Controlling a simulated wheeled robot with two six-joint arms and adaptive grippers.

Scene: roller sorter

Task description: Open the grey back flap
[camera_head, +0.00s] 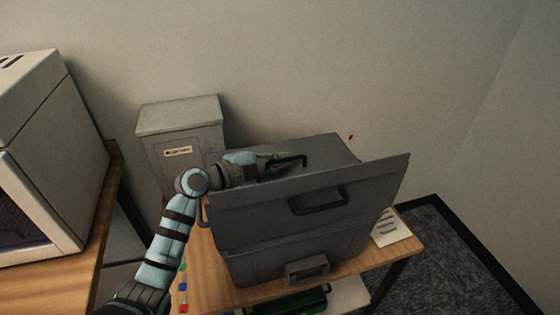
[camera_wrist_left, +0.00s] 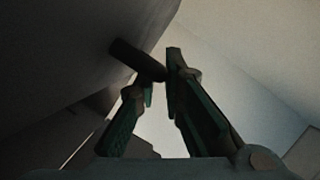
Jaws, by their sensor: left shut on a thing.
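A grey box (camera_head: 340,243) stands on a small wooden table. Its front flap (camera_head: 375,178) stands up at a tilt, with a dark handle (camera_head: 318,205) facing me. Behind it the grey back flap (camera_head: 325,147) shows as a sloping panel with a dark handle (camera_head: 292,160). My left gripper (camera_head: 278,164) reaches in from the left behind the front flap, at this back handle. In the left wrist view, its fingers (camera_wrist_left: 160,75) are shut on a dark handle bar (camera_wrist_left: 130,57) beside a grey panel (camera_wrist_left: 80,45). The front flap hides part of the gripper. My right gripper is not in view.
A grey metal cabinet (camera_head: 180,128) stands behind the arm, close to the wall. A large white machine (camera_head: 40,160) sits on a wooden table at the left. Small coloured pieces (camera_head: 183,283) and a paper (camera_head: 391,228) lie on the box's table (camera_head: 355,280). Open floor is at the right.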

